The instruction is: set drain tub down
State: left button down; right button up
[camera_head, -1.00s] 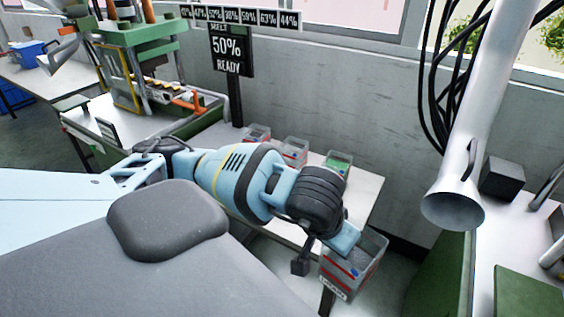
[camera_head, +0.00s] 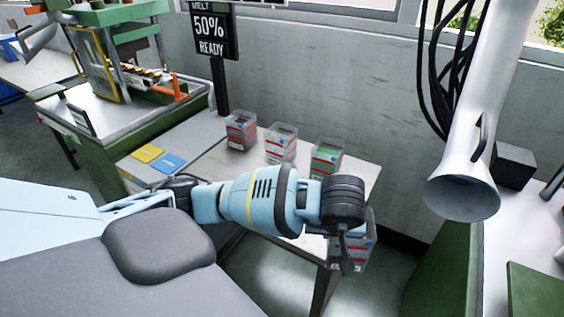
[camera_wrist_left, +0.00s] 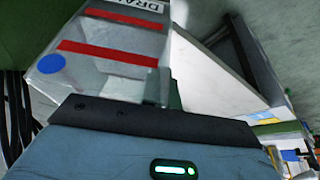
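The drain tub (camera_head: 362,247) is a clear, grey-tinted box with red stripes. It shows behind and below my left wrist at the table's right end, partly hidden by the arm. In the left wrist view the tub (camera_wrist_left: 108,50) fills the upper left, with red stripes, a blue dot and part of a "DRA" label. My left gripper (camera_wrist_left: 162,90) is shut on the tub's wall; its fingers are mostly hidden. Whether the tub's base touches anything is not visible. My right gripper is in no view.
The white table (camera_head: 212,166) carries three tubs along its back: one dark (camera_head: 241,130), one pale (camera_head: 281,144), one green (camera_head: 326,158). Yellow (camera_head: 148,153) and blue (camera_head: 169,163) pads lie at its left. A white funnel-ended pipe (camera_head: 464,190) hangs at right.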

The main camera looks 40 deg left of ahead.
pick_arm(q)
jog(key=shift+w+a+r, duration=0.15)
jog(key=shift+a, duration=0.05)
jog(key=w+a, duration=0.3)
jog(key=a, duration=0.3)
jog(key=w+a+f, duration=0.1)
jog(key=w+a, duration=0.2)
jog(key=a, duration=0.4)
jog(key=shift+w+f+p, duration=0.15)
jog(key=shift+w+p, duration=0.15)
jog(key=shift+p, duration=0.15)
jog(key=x, duration=0.3)
jog(key=shift+s+a+f, duration=0.1)
jog(key=shift+s+f, duration=0.1)
jog(key=shift+f, duration=0.2)
jog(key=shift+f, duration=0.15)
jog(key=c, duration=2.1)
grip_release()
jog(key=shift+f, duration=0.15)
jog(key=o, duration=0.4)
